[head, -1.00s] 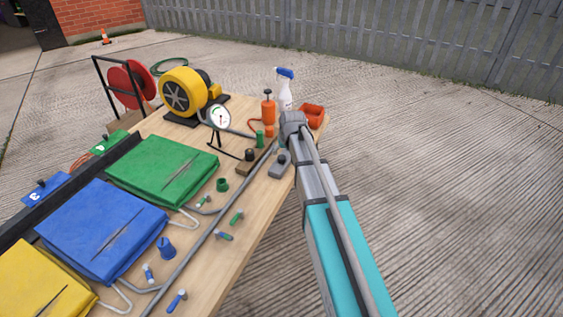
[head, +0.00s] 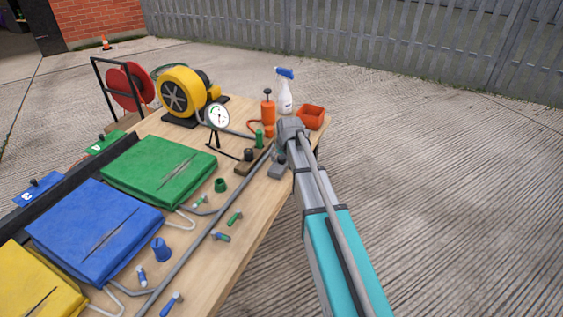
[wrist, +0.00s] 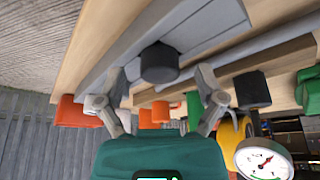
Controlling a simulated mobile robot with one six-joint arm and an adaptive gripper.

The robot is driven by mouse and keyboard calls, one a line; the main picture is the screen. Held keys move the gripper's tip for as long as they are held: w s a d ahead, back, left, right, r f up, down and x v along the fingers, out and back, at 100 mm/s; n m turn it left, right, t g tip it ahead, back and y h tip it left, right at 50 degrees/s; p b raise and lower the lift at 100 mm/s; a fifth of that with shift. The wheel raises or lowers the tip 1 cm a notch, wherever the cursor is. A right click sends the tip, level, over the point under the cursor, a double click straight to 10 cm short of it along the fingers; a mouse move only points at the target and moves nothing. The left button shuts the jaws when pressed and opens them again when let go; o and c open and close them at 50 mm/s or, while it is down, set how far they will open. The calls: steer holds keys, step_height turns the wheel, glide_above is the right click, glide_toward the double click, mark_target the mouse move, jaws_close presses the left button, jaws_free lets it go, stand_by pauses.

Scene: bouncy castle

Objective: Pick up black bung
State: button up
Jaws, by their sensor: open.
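A dark, round bung (wrist: 159,62) stands on a grey block in the wrist view, between and just beyond my fingertips. A second black bung (wrist: 252,90) stands on a wooden block to its right. In the head view the wooden block's bung (head: 249,154) is in plain sight. The grey block (head: 278,170) shows beside it, its top mostly hidden by my gripper (head: 286,146). My gripper, also in the wrist view (wrist: 163,86), is open and empty. I cannot tell the exact gap between its fingers and the nearer bung.
A grey pipe (head: 205,243) runs along the table (head: 235,228). A gauge (head: 217,116), an orange pump (head: 268,112), a spray bottle (head: 284,95) and an orange tray (head: 311,117) stand near the far end. Folded coloured bags, such as the green one (head: 150,172), fill the left.

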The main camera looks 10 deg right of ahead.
mark_target(282, 157)
steer(key=shift+c, duration=0.3)
steer(key=c, duration=1)
steer(key=shift+r, duration=0.2)
step_height(282, 157, up, 3)
steer(key=p, duration=0.3)
steer(key=shift+f, duration=0.1)
steer(key=shift+s+d+r+p, duration=1.45)
steer(key=shift+s+r+p, duration=0.2)
steer(key=shift+s, duration=0.15)
steer(key=shift+s+d+r+p, duration=1.5)
steer(key=shift+s+r+p, duration=0.2)
steer(key=shift+s, duration=0.15)
steer(key=shift+s+d+r+p, duration=1.45)
steer(key=shift+s+r+p, duration=0.2)
steer(key=shift+s, duration=0.15)
steer(key=shift+f, duration=0.1)
steer(key=shift+a, duration=0.1)
